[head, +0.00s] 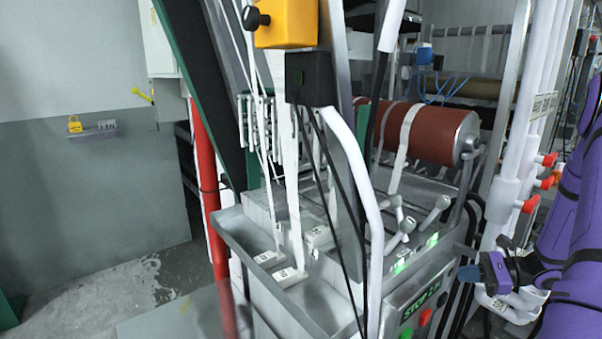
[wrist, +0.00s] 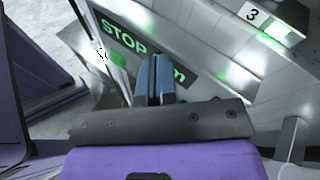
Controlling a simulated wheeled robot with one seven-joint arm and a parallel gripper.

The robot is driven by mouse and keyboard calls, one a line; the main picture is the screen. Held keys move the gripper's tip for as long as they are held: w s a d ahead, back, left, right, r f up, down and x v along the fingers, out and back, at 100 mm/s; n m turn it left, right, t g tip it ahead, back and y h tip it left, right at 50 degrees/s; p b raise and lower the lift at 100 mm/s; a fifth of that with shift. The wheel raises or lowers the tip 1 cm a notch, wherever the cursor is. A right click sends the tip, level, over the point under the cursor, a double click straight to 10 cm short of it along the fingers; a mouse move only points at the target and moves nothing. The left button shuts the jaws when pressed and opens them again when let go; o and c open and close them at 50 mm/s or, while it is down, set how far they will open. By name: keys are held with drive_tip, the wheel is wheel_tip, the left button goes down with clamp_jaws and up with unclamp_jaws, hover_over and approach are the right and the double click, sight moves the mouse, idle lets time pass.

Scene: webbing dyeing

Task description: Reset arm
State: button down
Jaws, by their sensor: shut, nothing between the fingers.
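My purple arm comes in from the right edge of the head view. My gripper (head: 466,274) is at its end, just right of the machine's control panel (head: 436,285). In the wrist view, the two blue-grey fingers of my gripper (wrist: 153,72) are together with nothing between them. Beyond them is the panel face with green "STOP" lettering (wrist: 122,36) and a green button (wrist: 118,61). The gap between the fingertips and the panel is hard to judge.
Grey levers (head: 436,214) and green lights stand on the machine top, left of my gripper. White pipes with red valve handles (head: 530,204) rise close behind my arm. A red roller (head: 424,133) lies further back. Open floor (head: 90,290) is at far left.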

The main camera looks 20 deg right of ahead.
drive_tip(key=s+a+r+n+g+h, duration=0.1)
drive_tip(key=a+r+n+g+h, duration=0.1)
drive_tip(key=a+r+n+g, duration=0.5)
drive_tip(key=s+a+r+n+g+h, duration=0.1)
drive_tip(key=s+a+r+n+h, duration=0.2)
drive_tip(key=a+r, duration=0.75)
drive_tip(key=s+a+r+n+t+h, duration=0.5)
drive_tip(key=s+a+r+n+h, duration=0.2)
drive_tip(key=s+a+r+n, duration=0.2)
drive_tip(key=s+r+n, duration=0.2)
drive_tip(key=s+r, duration=0.2)
drive_tip(key=shift+h, duration=0.3)
